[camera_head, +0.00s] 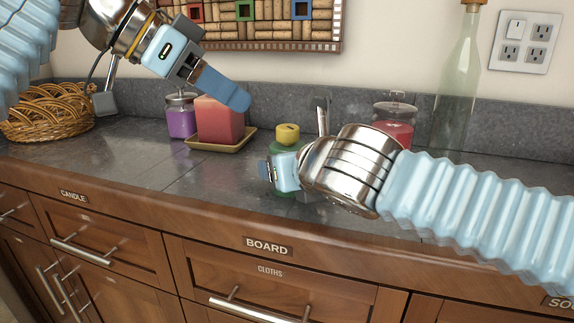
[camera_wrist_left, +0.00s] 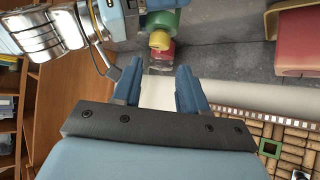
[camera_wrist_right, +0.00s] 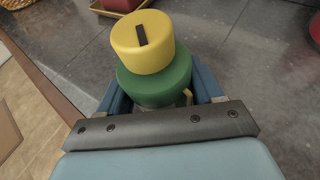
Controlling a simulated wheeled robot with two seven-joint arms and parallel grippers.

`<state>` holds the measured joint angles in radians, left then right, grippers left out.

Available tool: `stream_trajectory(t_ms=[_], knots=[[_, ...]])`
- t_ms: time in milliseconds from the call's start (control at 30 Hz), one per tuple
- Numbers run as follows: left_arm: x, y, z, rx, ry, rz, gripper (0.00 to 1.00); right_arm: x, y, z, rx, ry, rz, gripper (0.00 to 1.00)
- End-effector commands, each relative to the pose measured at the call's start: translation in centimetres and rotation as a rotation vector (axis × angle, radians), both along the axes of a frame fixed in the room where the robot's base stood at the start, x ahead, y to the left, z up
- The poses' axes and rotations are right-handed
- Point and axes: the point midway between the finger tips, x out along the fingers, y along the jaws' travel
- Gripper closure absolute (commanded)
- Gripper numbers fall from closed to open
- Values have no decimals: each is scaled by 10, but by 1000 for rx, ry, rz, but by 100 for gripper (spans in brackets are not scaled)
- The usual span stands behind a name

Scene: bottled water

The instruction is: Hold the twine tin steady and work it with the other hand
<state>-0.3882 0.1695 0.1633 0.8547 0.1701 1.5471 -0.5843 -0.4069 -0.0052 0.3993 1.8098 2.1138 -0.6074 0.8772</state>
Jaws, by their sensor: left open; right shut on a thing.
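The twine tin (camera_head: 287,134) has a green body and a yellow top, and stands upright on the grey counter. In the right wrist view the yellow top (camera_wrist_right: 142,42) carries a black bar mark, and a small yellowish piece sticks out by the green side. My right gripper (camera_head: 267,172) is shut around the green body, one finger on each side. My left gripper (camera_head: 232,92) is open and empty, up and to the left of the tin. In the left wrist view, the tin (camera_wrist_left: 160,40) shows beyond the spread fingers. Much of the lower body is hidden by my right gripper.
A red candle block (camera_head: 220,122) on a tray, a purple jar (camera_head: 181,118) and a wicker basket (camera_head: 45,112) stand to the left. A red jar (camera_head: 396,120) and tall glass bottle (camera_head: 457,90) stand at the right.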

Motion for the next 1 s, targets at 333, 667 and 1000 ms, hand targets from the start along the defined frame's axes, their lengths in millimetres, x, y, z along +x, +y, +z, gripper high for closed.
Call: stream_trajectory(t_ms=[333,667,1000], knots=[[0,0,0,0,0,0,57,0,0,0,0,-1,0,61],[8,-7,-11,-102,218,83,37,0,0,0,0,-1,0,61],[38,-20,-45,-414,1295,457,37,0,0,0,0,-1,0,61]])
